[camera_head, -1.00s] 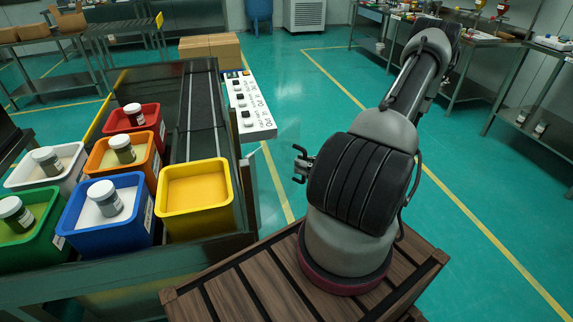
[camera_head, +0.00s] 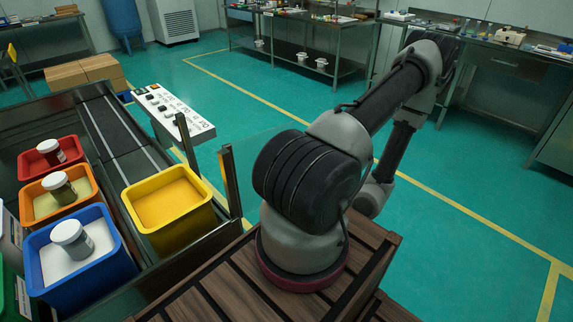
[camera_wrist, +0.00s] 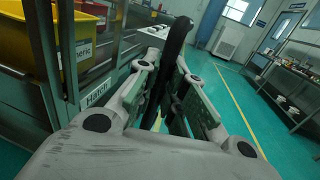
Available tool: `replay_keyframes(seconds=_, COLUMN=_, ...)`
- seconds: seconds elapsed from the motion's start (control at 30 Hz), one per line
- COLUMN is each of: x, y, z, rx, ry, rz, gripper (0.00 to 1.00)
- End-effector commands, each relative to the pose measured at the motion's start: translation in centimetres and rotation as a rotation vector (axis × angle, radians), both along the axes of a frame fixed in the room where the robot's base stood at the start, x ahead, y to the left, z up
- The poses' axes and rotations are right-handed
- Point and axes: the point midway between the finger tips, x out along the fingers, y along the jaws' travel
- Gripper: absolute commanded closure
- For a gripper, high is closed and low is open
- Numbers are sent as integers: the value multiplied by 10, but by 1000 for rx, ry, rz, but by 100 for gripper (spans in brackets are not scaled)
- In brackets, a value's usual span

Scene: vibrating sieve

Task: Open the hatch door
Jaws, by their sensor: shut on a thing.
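The hatch door is a see-through pane (camera_head: 253,150) beside the yellow bin, standing out from a dark upright post (camera_head: 229,182) toward my arm. Its far edge is hidden behind my arm. In the wrist view, a long dark upright bar (camera_wrist: 176,38), which looks like the door's handle or edge, stands between my fingers. My gripper (camera_wrist: 168,78) is shut on this bar. In the head view my gripper is hidden behind my arm. A "Hatch" label (camera_wrist: 97,93) shows on the machine frame at the left in the wrist view.
A yellow bin (camera_head: 172,235) stands at the machine's near end, with blue (camera_head: 108,262), orange and red bins to its left. A white button panel (camera_head: 172,112) is behind. Open green floor (camera_head: 300,90) lies beyond my arm, with work tables farther back.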

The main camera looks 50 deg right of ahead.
Motion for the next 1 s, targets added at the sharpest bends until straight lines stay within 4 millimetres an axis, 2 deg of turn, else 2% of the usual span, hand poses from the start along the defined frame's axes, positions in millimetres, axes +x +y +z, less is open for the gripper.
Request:
replay_keyframes(seconds=0.3, x=-17, y=8, z=0, rx=-1, ry=1, rz=2, gripper=100)
replay_keyframes(seconds=0.8, x=-20, y=10, z=0, rx=-2, ry=1, rz=3, gripper=100)
replay_keyframes(seconds=0.83, x=-20, y=10, z=0, rx=-2, ry=1, rz=3, gripper=85)
replay_keyframes(seconds=0.9, x=-20, y=10, z=0, rx=-2, ry=1, rz=3, gripper=72)
replay_keyframes(seconds=0.93, x=-20, y=10, z=0, rx=-2, ry=1, rz=3, gripper=67)
replay_keyframes(seconds=1.0, x=-20, y=10, z=0, rx=-1, ry=1, rz=3, gripper=66)
